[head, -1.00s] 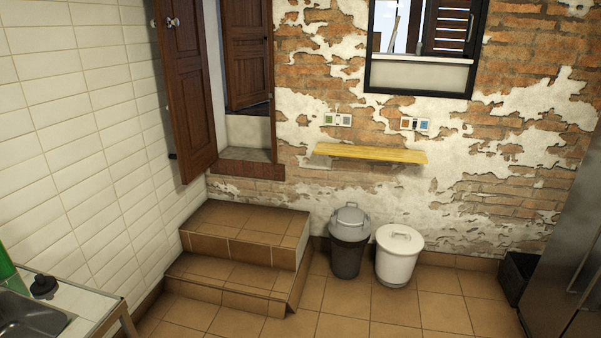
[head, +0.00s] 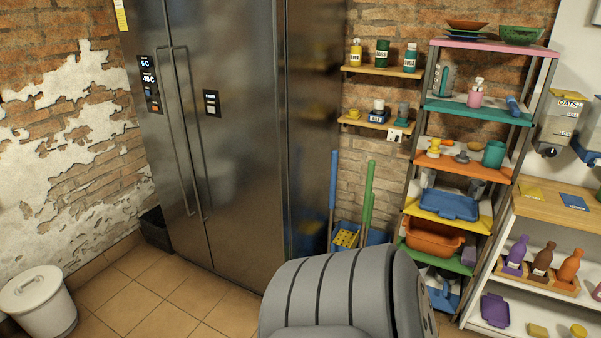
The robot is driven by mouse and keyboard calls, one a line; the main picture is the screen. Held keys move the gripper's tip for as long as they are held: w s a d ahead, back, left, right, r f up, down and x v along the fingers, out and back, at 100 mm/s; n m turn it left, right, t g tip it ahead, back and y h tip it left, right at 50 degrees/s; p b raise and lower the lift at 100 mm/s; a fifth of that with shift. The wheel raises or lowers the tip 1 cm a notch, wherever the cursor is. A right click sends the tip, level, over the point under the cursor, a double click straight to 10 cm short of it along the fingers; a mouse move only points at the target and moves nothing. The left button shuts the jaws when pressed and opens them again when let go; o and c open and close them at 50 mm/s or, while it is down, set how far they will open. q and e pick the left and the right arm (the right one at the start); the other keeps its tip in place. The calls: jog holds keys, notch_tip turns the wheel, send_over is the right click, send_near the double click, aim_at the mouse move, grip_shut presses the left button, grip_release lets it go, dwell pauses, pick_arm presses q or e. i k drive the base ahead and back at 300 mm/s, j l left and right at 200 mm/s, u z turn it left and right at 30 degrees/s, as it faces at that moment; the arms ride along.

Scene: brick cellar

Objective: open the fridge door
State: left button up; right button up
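The fridge (head: 237,165) is a tall dark steel two-door unit against the brick wall, left of centre in the head view. Its narrow left door (head: 152,130) carries a lit display, and the wide right door has a small dark panel. Two long vertical handles (head: 187,130) run side by side along the seam between the doors. Both doors look shut. A grey rounded part of my own arm shows at the bottom centre, in front of the fridge's lower right. Neither gripper is in view.
A white lidded bin (head: 38,300) stands at the lower left. A black crate (head: 156,228) sits beside the fridge. Right of it are blue and green mop handles (head: 368,195), a crowded shelf rack (head: 481,110) and a wooden-topped counter (head: 550,205). Tiled floor (head: 150,300) before the fridge is clear.

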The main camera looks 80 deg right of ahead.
aim_at(230, 55)
jog(key=z, duration=1.85)
